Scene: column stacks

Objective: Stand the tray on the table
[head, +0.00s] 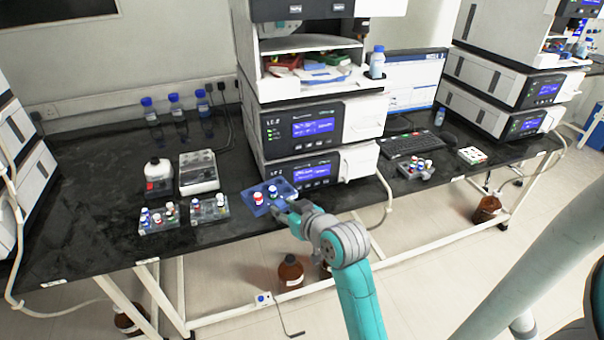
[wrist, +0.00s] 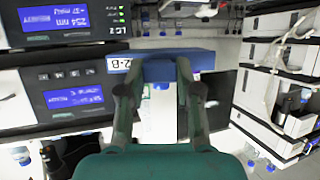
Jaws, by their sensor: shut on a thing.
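A blue tray (head: 252,207) is near the front edge of the black table (head: 90,190), just in front of the instrument stack. It carries a red-and-white vial (head: 258,198) and a blue-capped vial (head: 273,191). My gripper (head: 291,209) is shut on the tray's right side. In the wrist view, my gripper (wrist: 154,78) has its fingers at the blue tray (wrist: 172,65), beside its white label. The fingers cover part of the tray in the head view. I cannot tell whether the tray's underside touches the table.
The instrument stack (head: 325,128) stands close behind the tray. Two clear vial racks (head: 158,219) (head: 209,208) stand to its left, with a white device (head: 199,172) behind them. A keyboard (head: 407,143) and a grey vial rack (head: 415,169) are to the right. Brown bottles (head: 291,272) stand below the table.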

